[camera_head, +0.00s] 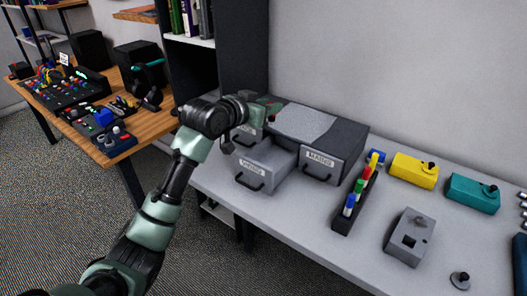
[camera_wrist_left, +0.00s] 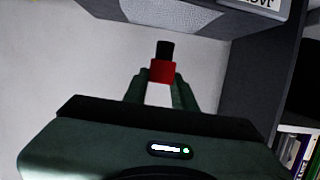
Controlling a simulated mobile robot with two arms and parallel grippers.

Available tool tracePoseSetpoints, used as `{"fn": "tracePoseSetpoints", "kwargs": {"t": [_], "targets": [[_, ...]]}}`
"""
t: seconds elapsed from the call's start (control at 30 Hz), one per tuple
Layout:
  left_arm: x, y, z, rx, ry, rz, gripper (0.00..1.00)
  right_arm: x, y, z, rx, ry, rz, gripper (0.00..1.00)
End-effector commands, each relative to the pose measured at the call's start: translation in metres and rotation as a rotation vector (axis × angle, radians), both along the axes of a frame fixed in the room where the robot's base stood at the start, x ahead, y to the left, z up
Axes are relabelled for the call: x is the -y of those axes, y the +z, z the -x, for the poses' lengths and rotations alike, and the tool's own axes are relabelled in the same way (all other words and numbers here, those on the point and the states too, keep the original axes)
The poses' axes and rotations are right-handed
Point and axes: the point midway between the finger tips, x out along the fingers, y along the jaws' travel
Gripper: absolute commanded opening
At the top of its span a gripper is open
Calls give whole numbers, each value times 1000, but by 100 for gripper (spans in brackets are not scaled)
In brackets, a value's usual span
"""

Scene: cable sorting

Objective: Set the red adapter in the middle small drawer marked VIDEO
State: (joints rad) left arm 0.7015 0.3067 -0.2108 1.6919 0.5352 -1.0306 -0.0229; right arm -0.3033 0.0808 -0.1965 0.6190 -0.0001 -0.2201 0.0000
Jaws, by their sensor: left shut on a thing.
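The red adapter (camera_wrist_left: 162,71) with a black end is held between the fingertips of my left gripper (camera_wrist_left: 160,88) in the left wrist view. In the head view my left gripper (camera_head: 263,108) is over the left part of the grey drawer unit (camera_head: 342,138); the adapter is barely visible there. The middle small drawer (camera_head: 255,175), whose label seems to read VIDEO, is pulled out and looks empty. The gripper is above and behind this drawer's opening. The left small drawer is partly hidden by my arm. My right gripper is not in view.
Right of the unit stand a black pen rack (camera_head: 345,218), a yellow box (camera_head: 414,170), a teal box (camera_head: 473,193) and a grey box (camera_head: 409,237). A dark shelf (camera_head: 242,50) stands behind at left. A wooden desk (camera_head: 150,122) with gear is at far left.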

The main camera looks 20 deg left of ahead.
Motion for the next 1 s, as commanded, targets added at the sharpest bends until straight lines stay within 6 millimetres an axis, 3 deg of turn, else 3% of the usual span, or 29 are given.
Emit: {"fn": "tracePoseSetpoints", "kwargs": {"t": [0.1, 0.3, 0.57, 0.8, 1.0], "targets": [[0, -35, 1, -7, 1, 2, 0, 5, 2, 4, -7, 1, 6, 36], [-1, -82, 0, -4, 2, 1, 0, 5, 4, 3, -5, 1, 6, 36], [-1, -107, 0, 0, 2, 2, 0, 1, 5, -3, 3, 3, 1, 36], [-1, -141, 0, -1, 2, 1, 0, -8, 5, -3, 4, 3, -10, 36], [-1, -145, 0, 3, 2, 0, 0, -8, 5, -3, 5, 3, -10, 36]]}}
